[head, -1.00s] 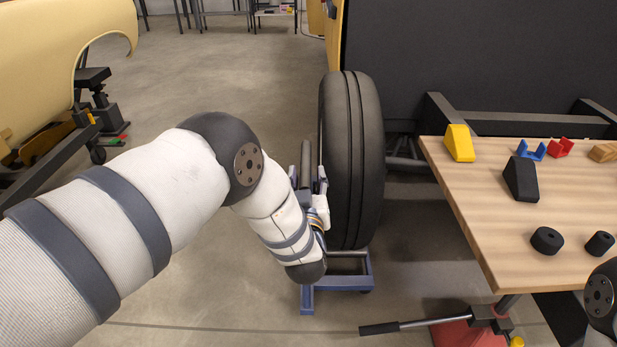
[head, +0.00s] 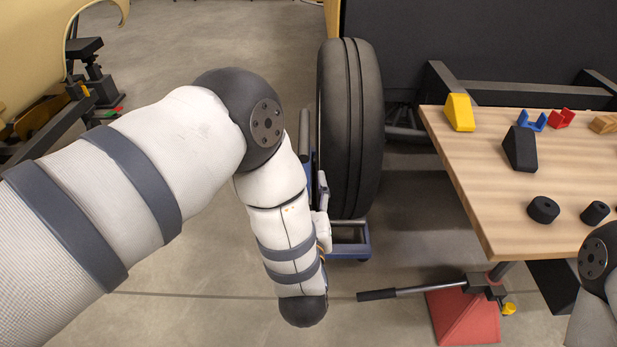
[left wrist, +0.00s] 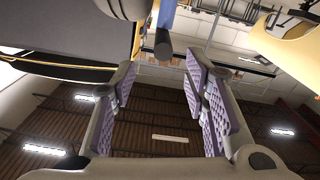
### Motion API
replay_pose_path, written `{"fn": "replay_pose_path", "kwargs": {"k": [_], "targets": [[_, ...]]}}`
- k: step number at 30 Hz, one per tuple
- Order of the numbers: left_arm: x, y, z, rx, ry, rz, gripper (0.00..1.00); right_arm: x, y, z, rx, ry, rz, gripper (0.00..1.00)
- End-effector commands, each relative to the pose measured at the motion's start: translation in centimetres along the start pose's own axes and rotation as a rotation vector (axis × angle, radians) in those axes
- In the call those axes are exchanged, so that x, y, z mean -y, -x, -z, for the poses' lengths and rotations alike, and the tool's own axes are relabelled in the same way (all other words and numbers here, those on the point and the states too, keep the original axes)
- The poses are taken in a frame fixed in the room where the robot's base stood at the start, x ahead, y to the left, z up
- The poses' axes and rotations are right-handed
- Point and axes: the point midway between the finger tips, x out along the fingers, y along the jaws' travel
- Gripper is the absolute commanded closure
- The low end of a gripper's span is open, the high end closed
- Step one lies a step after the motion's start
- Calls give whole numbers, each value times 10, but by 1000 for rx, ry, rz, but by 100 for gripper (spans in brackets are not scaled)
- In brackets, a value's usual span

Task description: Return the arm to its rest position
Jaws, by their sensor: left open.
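My left arm (head: 175,150) comes in from the left in the head view and bends down at a black joint. Its left gripper (head: 322,195) is mostly hidden behind the forearm, beside the wheel's left side. In the left wrist view the left gripper (left wrist: 160,95) is open, with purple ribbed pads apart and nothing between them. The ceiling shows behind the pads. A part of my right arm (head: 597,265) shows at the right edge of the head view. The right gripper is not in view.
A black tyre (head: 350,130) stands on a blue wheeled stand (head: 352,250). A wooden table (head: 490,205) at right holds a yellow wedge (head: 459,112), a black wedge (head: 520,148) and small parts. A red jack (head: 462,315) with a black handle is below. Floor at lower left is open.

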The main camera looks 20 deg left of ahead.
Motion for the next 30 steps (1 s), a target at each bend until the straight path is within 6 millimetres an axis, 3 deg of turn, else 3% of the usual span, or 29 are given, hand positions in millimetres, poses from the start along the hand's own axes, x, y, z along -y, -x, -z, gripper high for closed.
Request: {"fn": "replay_pose_path", "kwargs": {"k": [5,8,11,12,14,15,18,21,25,30], "targets": [[3,1,-4,24,-8,-2,59,0,1,0,-3,0,0,100],[26,19,-37,210,-64,-23,59,0,10,4,-23,0,1,100],[72,73,-89,557,-156,-45,59,1,23,9,-55,-1,3,100],[92,103,-107,702,-191,-48,59,1,28,11,-68,-1,3,100],[122,152,-124,910,-236,-47,59,1,34,14,-85,-1,4,100],[140,186,-131,1044,-262,-44,59,1,38,16,-96,-1,5,100],[181,271,-131,1346,-311,-27,59,1,47,20,-121,-2,6,100],[207,338,-116,1578,-338,-12,59,1,53,23,-138,-2,7,100],[224,388,-98,1749,-352,1,59,2,57,25,-148,-2,7,100],[228,402,-94,1798,-355,4,59,2,56,24,-147,-2,7,100]]}}
